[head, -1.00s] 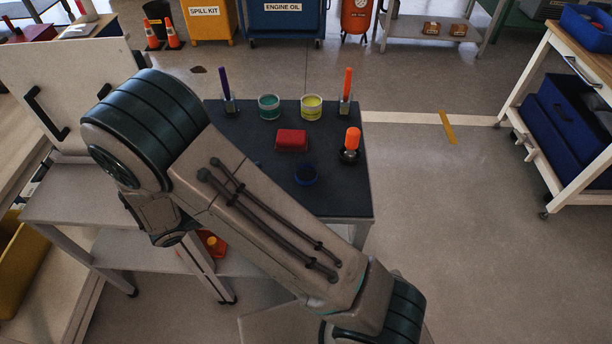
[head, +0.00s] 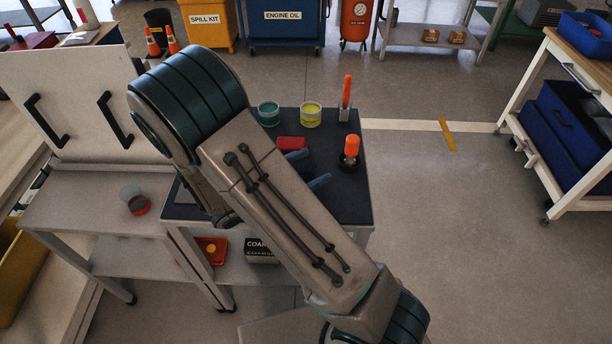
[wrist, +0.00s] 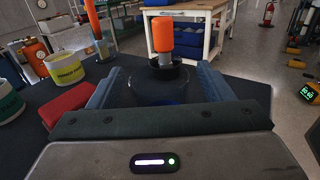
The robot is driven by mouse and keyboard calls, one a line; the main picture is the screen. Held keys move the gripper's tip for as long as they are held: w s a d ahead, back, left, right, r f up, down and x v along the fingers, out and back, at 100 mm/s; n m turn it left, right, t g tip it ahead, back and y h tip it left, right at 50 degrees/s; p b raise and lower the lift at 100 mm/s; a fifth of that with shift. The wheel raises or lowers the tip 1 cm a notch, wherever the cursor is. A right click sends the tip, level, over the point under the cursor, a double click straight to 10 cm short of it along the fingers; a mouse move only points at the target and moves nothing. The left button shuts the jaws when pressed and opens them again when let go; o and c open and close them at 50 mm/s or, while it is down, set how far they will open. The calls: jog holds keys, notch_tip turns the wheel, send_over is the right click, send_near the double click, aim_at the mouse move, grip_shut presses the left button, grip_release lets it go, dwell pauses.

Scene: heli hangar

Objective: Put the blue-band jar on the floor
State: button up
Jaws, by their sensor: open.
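My gripper (head: 315,166) is open low over the dark-topped table, and its two blue-grey fingers point right and away. In the wrist view, a dark, see-through round shape with a bluish tint (wrist: 155,90) shows between the open fingers; it looks like the blue-band jar, seen close up. I cannot tell whether the fingers touch it. In the head view the jar cannot be made out clearly beside the fingers and arm. The grey floor (head: 450,240) is open to the right of the table.
An orange-handled tool on a black base (head: 349,152) stands just beyond the fingers. A red block (head: 291,144), a green-band jar (head: 268,114), a yellow-band jar (head: 311,115) and an orange marker (head: 346,98) are behind. A red-band jar (head: 138,203) sits on the left bench.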

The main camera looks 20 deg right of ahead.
jog(key=shift+w+d, duration=0.15)
jog(key=shift+d, duration=0.3)
jog(key=shift+c, duration=0.3)
jog(key=c, duration=1.1)
